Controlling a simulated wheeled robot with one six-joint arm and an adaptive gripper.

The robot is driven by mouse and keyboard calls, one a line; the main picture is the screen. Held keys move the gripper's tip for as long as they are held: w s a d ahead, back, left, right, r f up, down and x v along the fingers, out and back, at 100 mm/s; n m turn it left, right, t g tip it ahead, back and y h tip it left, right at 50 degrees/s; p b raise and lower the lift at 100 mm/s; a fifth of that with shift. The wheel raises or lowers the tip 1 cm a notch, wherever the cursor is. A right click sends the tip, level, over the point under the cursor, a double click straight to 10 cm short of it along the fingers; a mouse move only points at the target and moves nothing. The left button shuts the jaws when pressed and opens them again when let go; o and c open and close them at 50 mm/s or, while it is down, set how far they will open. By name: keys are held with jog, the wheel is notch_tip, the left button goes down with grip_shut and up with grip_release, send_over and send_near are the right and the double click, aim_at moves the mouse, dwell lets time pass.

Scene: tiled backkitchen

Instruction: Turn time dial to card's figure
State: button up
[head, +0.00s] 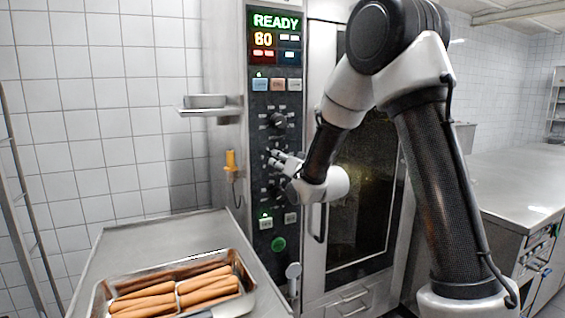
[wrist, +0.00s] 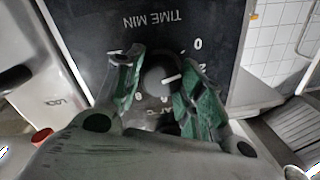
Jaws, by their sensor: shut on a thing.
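The time dial (wrist: 155,76) is a dark round knob with a white pointer mark, below an upside-down TIME MIN label in the wrist view. Its pointer aims right, roughly towards the figure 2 (wrist: 202,69); a 0 stands above that. The fingers partly cover the scale. My gripper (wrist: 160,82) is shut on the dial, one green-padded finger on each side. In the head view my gripper (head: 274,158) reaches the oven's control panel (head: 256,190) from the right and hides the dial there. I cannot make out a card in either view.
The panel's display (head: 275,33) reads READY with a number below. Another knob (head: 277,119) sits above my gripper. An orange-handled probe (head: 231,162) and a small metal shelf (head: 208,103) are left of the panel. A sausage tray (head: 104,291) stands on the front-left counter (head: 130,240).

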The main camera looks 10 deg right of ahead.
jog(key=m, duration=0.4)
jog(key=shift+m+t, duration=0.3)
jog(key=shift+m, duration=0.1)
jog(key=m, duration=0.5)
jog(key=shift+a+m+h, duration=0.1)
jog(key=shift+m+h, duration=0.3)
jog(key=m, duration=0.6)
jog(key=shift+t+h, duration=0.3)
jog(key=m, duration=0.5)
jog(key=shift+m+h, duration=0.3)
jog(key=o, duration=1)
jog(key=shift+s, duration=0.1)
